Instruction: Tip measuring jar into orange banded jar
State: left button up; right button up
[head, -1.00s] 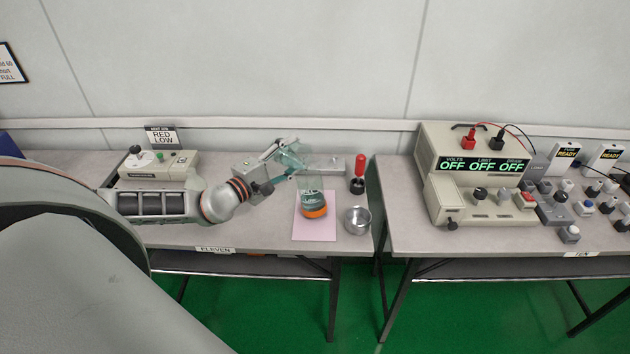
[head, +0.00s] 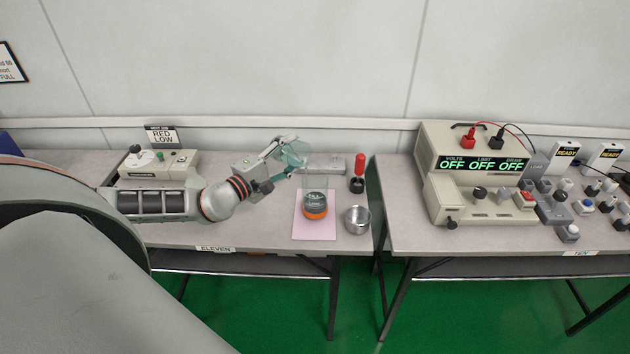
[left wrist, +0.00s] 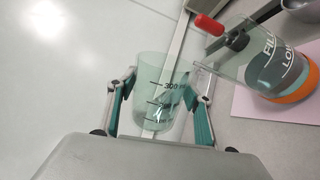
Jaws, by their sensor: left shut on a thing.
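The measuring jar (left wrist: 160,98) is clear with dark graduation marks, one reading 300. My left gripper (left wrist: 160,110) is shut on it, a green pad on each side. In the head view the left gripper (head: 288,158) holds the jar (head: 292,155) above and left of the orange banded jar (head: 315,204). Any contents of the measuring jar are unclear. My right gripper is out of view.
A metal bowl (head: 357,220) stands right of the mat. A red-handled tool (head: 358,172) stands behind it near the bench edge. A small tester (head: 152,168) is at left. A gap separates this bench from the one with the large tester (head: 480,170).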

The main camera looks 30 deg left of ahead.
pick_arm(q)
jog(key=shift+s+d+p, duration=0.2)
jog(key=shift+d+p, duration=0.65)
dwell(0.5)
jog(key=shift+d+r+m+p, duration=0.1)
jog(key=shift+r+m+p, duration=0.05)
jog(key=shift+m+p, duration=0.25)
dwell(0.7)
jog(key=shift+a+f+n+b, duration=0.2)
jog(key=shift+f+n+b, duration=0.4)
jog(key=shift+n+b, duration=0.35)
jog(key=shift+w+a+f+n+b, duration=0.1)
jog(key=shift+a+n+b, duration=0.05)
jog(key=shift+n+b, duration=0.4)
jog(key=shift+r+n, duration=0.2)
jog(key=shift+n, duration=0.1)
